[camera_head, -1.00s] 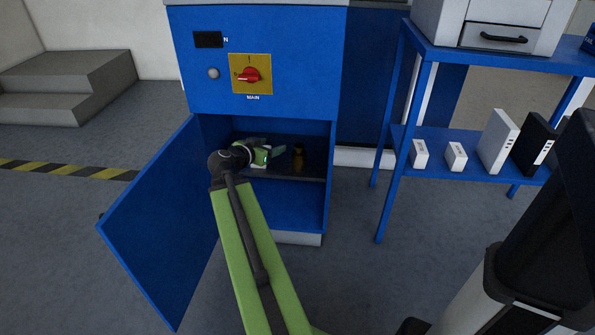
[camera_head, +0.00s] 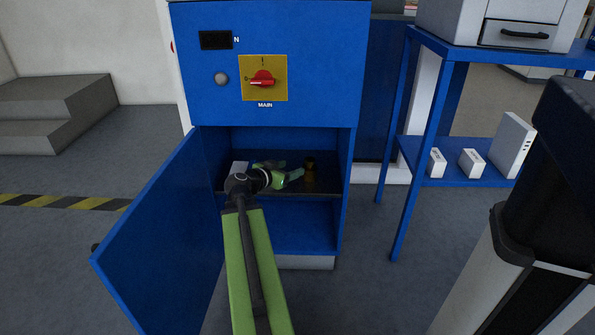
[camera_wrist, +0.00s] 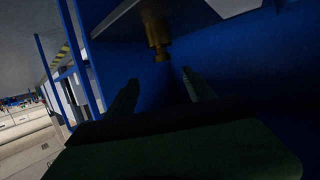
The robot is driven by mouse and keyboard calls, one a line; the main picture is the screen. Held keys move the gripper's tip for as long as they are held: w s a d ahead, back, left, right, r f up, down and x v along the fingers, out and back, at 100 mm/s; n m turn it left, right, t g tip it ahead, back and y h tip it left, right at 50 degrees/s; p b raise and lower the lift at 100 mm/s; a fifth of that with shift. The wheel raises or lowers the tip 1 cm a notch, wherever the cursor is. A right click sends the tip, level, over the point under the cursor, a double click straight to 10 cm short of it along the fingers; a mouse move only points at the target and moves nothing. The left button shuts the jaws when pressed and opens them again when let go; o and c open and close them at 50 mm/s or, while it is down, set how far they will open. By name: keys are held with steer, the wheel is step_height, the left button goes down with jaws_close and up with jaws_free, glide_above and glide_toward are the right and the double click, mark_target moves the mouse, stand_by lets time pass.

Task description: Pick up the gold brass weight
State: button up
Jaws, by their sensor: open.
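The gold brass weight (camera_head: 310,168) stands upright on the dark shelf (camera_head: 325,187) inside the open blue cabinet. In the wrist view, the brass weight (camera_wrist: 157,38) shows at the upper middle, ahead of the fingertips. My gripper (camera_head: 284,172) is inside the cabinet, to the left of the weight and apart from it. In the wrist view, my gripper (camera_wrist: 160,88) has its two fingers spread with nothing between them.
The blue cabinet door (camera_head: 160,240) stands open at the left. The cabinet's right wall (camera_head: 346,185) is close beside the weight. A blue rack (camera_head: 455,180) with white boxes stands at the right.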

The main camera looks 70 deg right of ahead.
mark_target(307, 162)
steer(key=b+x, duration=0.1)
steer(key=x, duration=0.2)
steer(key=b+x, duration=0.1)
steer(key=x, duration=0.3)
steer(key=b+x, duration=0.1)
steer(key=x, duration=0.3)
steer(key=shift+w+d+f+b, duration=0.15)
steer(key=shift+w+d+b, duration=0.05)
steer(key=shift+w+b, duration=0.1)
steer(key=shift+b+x, duration=0.7)
steer(key=shift+x, duration=2.3)
steer(key=shift+r, duration=0.2)
jaws_close()
steer(key=shift+w, duration=0.1)
